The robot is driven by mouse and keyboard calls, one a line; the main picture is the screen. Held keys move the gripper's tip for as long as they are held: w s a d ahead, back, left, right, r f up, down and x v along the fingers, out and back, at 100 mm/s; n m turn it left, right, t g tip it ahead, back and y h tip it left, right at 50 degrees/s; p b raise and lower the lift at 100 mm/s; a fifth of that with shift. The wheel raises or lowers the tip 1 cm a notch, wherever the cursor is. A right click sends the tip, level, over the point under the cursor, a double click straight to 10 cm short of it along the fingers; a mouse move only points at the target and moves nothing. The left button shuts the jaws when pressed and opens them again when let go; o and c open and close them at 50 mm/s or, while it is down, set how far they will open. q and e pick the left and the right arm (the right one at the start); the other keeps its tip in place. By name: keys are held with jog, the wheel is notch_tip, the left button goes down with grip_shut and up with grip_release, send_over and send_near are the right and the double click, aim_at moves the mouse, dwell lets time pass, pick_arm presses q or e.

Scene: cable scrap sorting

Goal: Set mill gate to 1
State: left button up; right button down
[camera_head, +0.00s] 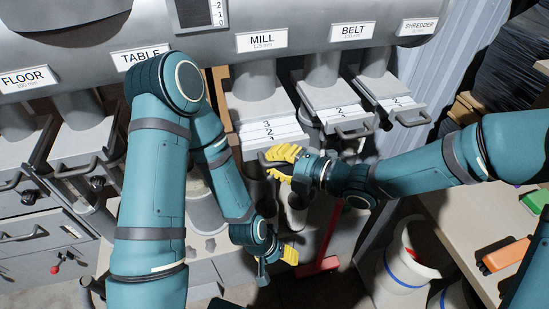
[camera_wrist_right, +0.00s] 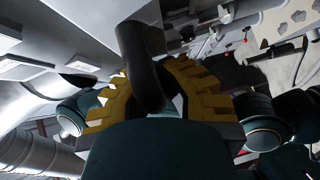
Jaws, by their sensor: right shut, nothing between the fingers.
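The mill gate (camera_head: 256,102) is a pale slide plate under the MILL label (camera_head: 262,40). It is pulled well out, with the marks 3, 2 and part of a 1 showing. My right gripper (camera_head: 281,164) is at the front of this gate, its yellow fingers shut. In the right wrist view a dark curved bar, apparently the gate handle (camera_wrist_right: 143,62), crosses close in front of the yellow fingers (camera_wrist_right: 150,92). The exact contact is hidden. My left gripper (camera_head: 289,255) hangs low in front of the cabinets; its opening is unclear.
The belt gate (camera_head: 330,93) and shredder gate (camera_head: 383,86) stand to the right with their handles. Left are the table and floor gates, partly behind my left arm. A white bin (camera_head: 402,262) and a bench (camera_head: 460,225) with an orange item (camera_head: 507,254) are at lower right.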

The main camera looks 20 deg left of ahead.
aim_at(265, 139)
jog(key=w+a, duration=0.1)
jog(key=w+a+b, duration=0.1)
jog(key=w, duration=0.1)
jog(key=w+a+b, duration=0.1)
jog(key=w, duration=0.1)
jog(key=shift+a, duration=0.1)
jog(key=shift+w+a, duration=0.15)
jog(key=shift+w, duration=0.1)
jog(key=shift+r, duration=0.1)
jog(key=c, duration=1.7)
grip_release()
jog(key=o, duration=0.7)
jog(key=o, duration=0.5)
jog(key=r, duration=0.8)
jog(key=shift+w+a, duration=0.1)
jog(key=shift+a, duration=0.1)
jog(key=shift+s+d+r, duration=0.1)
jog(key=shift+s+r, duration=0.05)
jog(key=shift+r, duration=0.35)
jog(key=shift+s+d+r, duration=0.1)
jog(key=shift+s+r, duration=0.05)
jog(key=shift+r, duration=0.35)
jog(key=c, duration=0.5)
jog(key=shift+w, duration=0.15)
